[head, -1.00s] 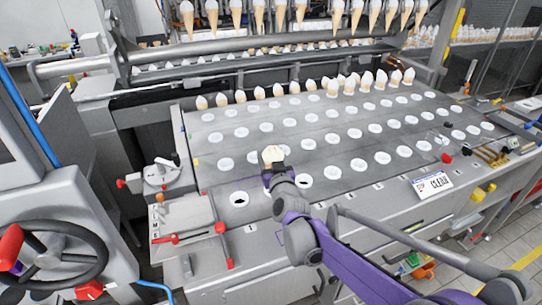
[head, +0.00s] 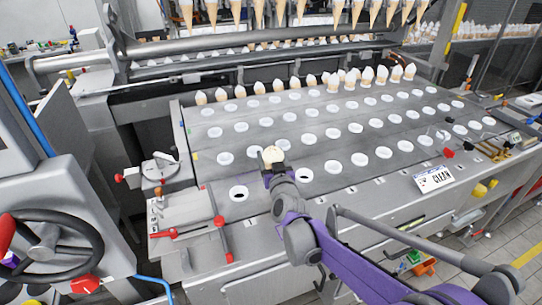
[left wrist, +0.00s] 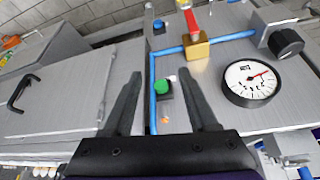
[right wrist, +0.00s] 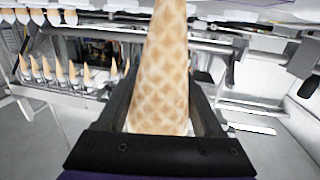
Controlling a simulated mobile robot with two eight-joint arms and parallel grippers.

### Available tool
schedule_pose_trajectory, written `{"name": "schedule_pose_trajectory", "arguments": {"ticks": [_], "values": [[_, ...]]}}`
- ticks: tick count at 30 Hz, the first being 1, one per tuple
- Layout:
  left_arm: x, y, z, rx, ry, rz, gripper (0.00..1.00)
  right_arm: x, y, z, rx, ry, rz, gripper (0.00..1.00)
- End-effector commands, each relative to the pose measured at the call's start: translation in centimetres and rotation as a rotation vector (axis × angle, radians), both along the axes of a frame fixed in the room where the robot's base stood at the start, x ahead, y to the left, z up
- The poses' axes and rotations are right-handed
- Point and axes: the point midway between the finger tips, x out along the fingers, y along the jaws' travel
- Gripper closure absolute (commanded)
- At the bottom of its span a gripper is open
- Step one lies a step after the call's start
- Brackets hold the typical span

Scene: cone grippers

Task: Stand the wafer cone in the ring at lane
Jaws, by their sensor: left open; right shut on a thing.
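The wafer cone (head: 273,155) is held in my right gripper (head: 276,168), above the front part of the grey plate with white rings. In the right wrist view the tan, waffle-patterned cone (right wrist: 160,85) stands between the fingers, its far end cut off by the top edge. Two front-row rings show dark holes: one ring (head: 238,192) left of the gripper and another ring (head: 304,175) just right of it. The plate directly behind the gripper is hidden, and the task's lane name is cut short. My left gripper (left wrist: 160,85) is open and empty, outside the head view.
Several cones (head: 340,82) stand in the plate's back row, and more cones (head: 260,12) hang above. A red-handled fixture (head: 221,222) is at the front left and a CLEAN sign (head: 434,178) at the front right. A dial gauge (left wrist: 250,83) is near my left gripper.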

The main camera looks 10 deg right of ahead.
Motion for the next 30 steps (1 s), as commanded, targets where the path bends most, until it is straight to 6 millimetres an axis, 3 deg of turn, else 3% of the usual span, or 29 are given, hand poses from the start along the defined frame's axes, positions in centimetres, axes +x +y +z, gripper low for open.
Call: {"name": "schedule_pose_trajectory", "arguments": {"ticks": [11, 30], "values": [[0.0, 0.0, -0.2, 0.000, 0.001, 0.000, 0.42, 0.0, 0.0, -0.3, 0.000, 0.000, 0.000, 0.54], [0.2, 0.0, 1.2, 0.000, -0.004, 0.000, 0.42, 0.0, 0.0, 2.3, 0.001, 0.000, 0.000, 0.54]]}}
